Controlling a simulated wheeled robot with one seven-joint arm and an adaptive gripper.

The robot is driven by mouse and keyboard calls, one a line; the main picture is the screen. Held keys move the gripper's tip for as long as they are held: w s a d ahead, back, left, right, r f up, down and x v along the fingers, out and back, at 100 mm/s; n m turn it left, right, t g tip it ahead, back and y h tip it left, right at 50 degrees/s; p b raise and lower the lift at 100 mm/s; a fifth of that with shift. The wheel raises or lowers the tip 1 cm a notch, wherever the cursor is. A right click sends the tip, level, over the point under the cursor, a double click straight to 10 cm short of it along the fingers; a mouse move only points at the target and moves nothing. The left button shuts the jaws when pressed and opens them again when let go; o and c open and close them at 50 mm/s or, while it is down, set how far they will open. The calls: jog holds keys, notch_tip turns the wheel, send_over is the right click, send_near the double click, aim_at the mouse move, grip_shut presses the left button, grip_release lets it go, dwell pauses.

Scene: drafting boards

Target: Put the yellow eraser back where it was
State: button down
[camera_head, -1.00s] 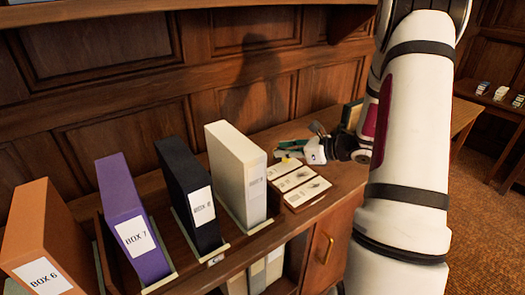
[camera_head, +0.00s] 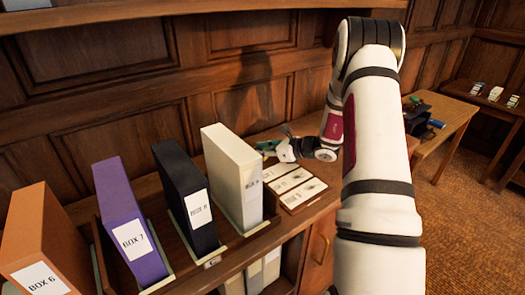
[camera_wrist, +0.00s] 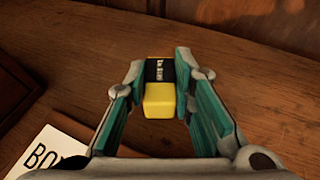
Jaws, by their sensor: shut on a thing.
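The yellow eraser (camera_wrist: 158,103), with a black sleeve at its far end, sits between the two fingers of my gripper (camera_wrist: 167,70) in the wrist view. My gripper is shut on it, and bare wooden surface shows around and beyond it. In the head view my gripper (camera_head: 270,148) is low over the far part of the wooden counter (camera_head: 307,225), behind the tray of white cards (camera_head: 291,187). I cannot make out the eraser there. Whether the eraser touches the wood is unclear.
Upright boxes, orange (camera_head: 42,240), purple (camera_head: 128,220), black (camera_head: 186,195) and cream (camera_head: 232,175), stand left of my gripper. A white label (camera_wrist: 52,150) shows at lower left in the wrist view. A side table (camera_head: 450,122) with dark items stands at right.

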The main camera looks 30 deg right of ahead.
jog(key=shift+f, duration=0.1)
jog(key=c, duration=1.4)
grip_release()
jog(key=shift+o, duration=0.2)
jog(key=shift+s+d+r, duration=0.15)
jog(key=shift+s+r, duration=0.1)
jog(key=shift+r, duration=0.05)
jog(key=v, duration=1.1)
jog(key=shift+s+r, duration=0.1)
jog(key=shift+s, duration=0.1)
